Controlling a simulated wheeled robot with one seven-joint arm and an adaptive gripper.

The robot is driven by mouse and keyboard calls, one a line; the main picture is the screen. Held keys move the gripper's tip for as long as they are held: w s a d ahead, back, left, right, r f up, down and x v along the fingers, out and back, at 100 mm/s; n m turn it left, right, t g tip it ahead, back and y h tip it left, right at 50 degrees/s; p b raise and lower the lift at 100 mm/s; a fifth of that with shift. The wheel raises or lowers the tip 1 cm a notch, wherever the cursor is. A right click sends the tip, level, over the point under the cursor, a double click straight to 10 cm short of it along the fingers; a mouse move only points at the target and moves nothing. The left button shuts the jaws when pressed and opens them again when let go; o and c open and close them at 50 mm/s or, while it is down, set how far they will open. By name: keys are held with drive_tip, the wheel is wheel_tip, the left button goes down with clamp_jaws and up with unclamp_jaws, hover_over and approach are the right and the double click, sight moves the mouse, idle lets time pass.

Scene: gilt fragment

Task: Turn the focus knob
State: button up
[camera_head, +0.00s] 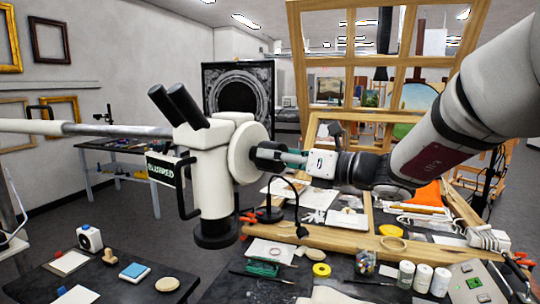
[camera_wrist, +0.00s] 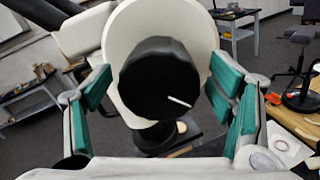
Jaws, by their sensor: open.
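The white microscope (camera_head: 210,180) with black eyepieces hangs on a pale horizontal arm in the head view. Its black focus knob (camera_head: 266,158) sticks out to the right from a round white disc (camera_head: 243,153). In the wrist view the knob (camera_wrist: 152,72) faces me, with a short white line at its lower right. My gripper (camera_wrist: 163,80) is open, with teal finger pads on both sides of the knob. Gaps show between the pads and the knob. In the head view my gripper (camera_head: 284,156) is at the knob and partly hides it.
A workbench (camera_head: 335,238) with a lamp, jars, tape and tools stands below right. A dark table (camera_head: 130,285) with small items is at lower left. A wooden frame (camera_head: 297,60) stands behind my arm.

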drive_tip(key=v, duration=0.9)
drive_tip(key=shift+d, duration=0.15)
idle(0.9)
